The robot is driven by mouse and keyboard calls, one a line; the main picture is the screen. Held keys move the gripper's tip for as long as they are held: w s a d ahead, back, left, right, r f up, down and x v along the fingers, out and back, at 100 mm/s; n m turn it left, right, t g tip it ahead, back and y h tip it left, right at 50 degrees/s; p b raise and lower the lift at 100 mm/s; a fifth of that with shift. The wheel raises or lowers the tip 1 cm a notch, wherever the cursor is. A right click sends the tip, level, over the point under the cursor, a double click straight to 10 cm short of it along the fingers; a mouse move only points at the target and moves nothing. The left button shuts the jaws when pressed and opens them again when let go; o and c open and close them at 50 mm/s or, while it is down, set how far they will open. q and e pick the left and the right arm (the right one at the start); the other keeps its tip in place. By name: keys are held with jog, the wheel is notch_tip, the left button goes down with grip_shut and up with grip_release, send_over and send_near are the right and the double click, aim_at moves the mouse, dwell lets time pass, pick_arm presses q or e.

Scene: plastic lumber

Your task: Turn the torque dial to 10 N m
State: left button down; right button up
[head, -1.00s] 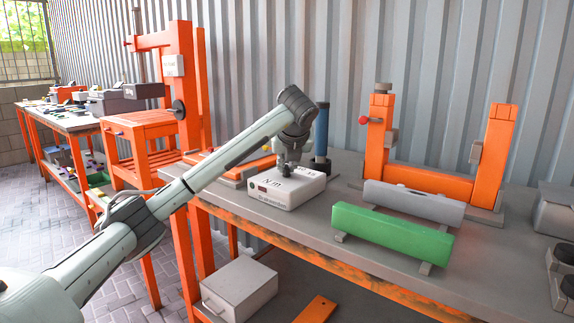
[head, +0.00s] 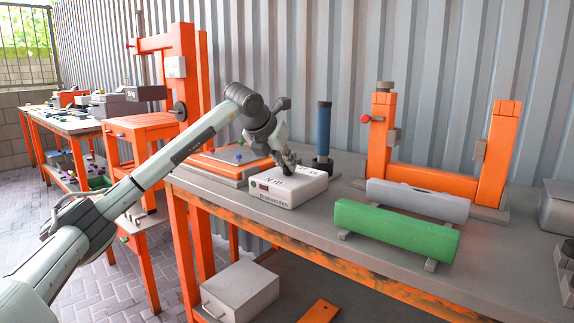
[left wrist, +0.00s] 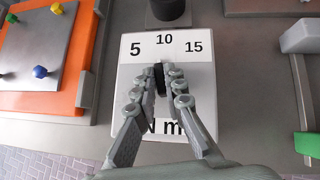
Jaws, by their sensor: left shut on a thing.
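The white torque box (head: 312,191) stands on the grey bench near its left end, with a small red display on its front. In the left wrist view its top (left wrist: 205,65) carries the marks 5, 10 and 15 along the far edge and "N m" near the fingers. My left gripper (head: 287,168) reaches down onto the box; in the left wrist view its fingers (left wrist: 162,76) are closed on the black dial (left wrist: 159,77). The dial's far end points roughly toward the 10; the fingers partly hide it, so its exact angle is unclear. My right gripper is out of view.
A dark blue post (head: 324,130) stands just behind the box. An orange plate (head: 215,162) with coloured knobs lies to its left. A green bar (head: 395,230) and a grey bar (head: 420,200) lie to the right, before an orange frame (head: 430,178).

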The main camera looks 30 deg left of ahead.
pick_arm(q)
jog(key=shift+a+m+h, duration=0.1)
jog(key=shift+m+h, duration=0.7)
jog(key=shift+m, duration=0.2)
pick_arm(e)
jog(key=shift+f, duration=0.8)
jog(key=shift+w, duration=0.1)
pick_arm(q)
jog(key=c, duration=1.6)
grip_release()
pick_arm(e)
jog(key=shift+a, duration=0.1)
pick_arm(q)
jog(key=shift+r, duration=0.1)
jog(key=v, duration=1.2)
